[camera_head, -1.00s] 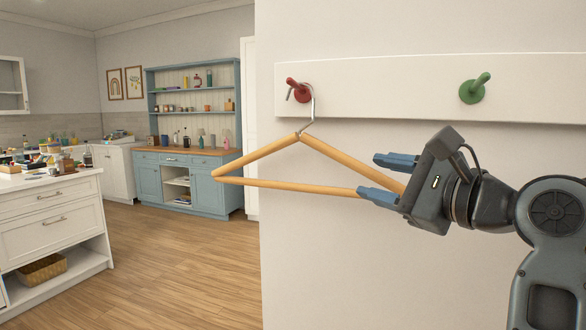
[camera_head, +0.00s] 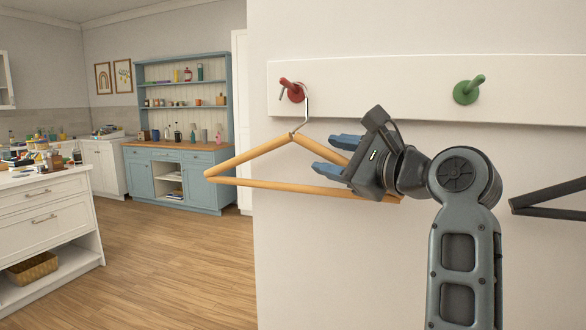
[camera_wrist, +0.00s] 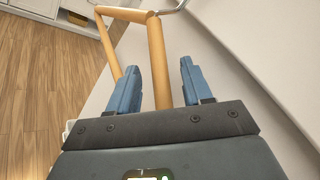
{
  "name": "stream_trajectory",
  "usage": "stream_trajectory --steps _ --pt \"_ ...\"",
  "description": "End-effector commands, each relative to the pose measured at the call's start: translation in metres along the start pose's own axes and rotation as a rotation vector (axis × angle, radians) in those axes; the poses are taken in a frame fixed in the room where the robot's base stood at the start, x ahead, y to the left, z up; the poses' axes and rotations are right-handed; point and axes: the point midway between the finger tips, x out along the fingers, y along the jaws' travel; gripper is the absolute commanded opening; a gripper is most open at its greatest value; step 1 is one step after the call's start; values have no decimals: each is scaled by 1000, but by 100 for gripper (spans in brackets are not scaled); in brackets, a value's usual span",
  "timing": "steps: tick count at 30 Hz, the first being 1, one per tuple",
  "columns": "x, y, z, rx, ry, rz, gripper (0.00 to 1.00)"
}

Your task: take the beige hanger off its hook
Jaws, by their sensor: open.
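The beige hanger (camera_head: 262,186) hangs by its metal hook from the red peg (camera_head: 292,90) on the white wall board. My gripper (camera_head: 332,154) is open beside the hanger's right side, its blue fingers pointing left toward it. In the wrist view, one sloping bar of the hanger (camera_wrist: 157,62) runs between the two blue fingers of my gripper (camera_wrist: 157,85), with space on both sides. My gripper hides part of the hanger's right side in the head view.
A green peg (camera_head: 468,90) is on the same board (camera_head: 390,90) to the right, empty. A dark bar (camera_head: 550,196) shows at the right edge. A blue cabinet (camera_head: 178,175) and a white counter (camera_head: 45,215) stand farther back left. Wood floor between is clear.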

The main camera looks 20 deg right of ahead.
Motion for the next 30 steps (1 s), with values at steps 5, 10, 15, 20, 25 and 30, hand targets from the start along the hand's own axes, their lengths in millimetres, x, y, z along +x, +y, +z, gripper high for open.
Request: stream_trajectory --steps 5,10,15,20,25,30 --pt "0 0 0 0 0 0 46" --pt "0 0 0 0 0 0 29" --pt "-1 0 0 0 0 0 13" --pt "-1 0 0 0 0 0 0" --pt "-1 0 0 0 0 -1 0" --pt "-1 -1 1 0 0 -1 0"
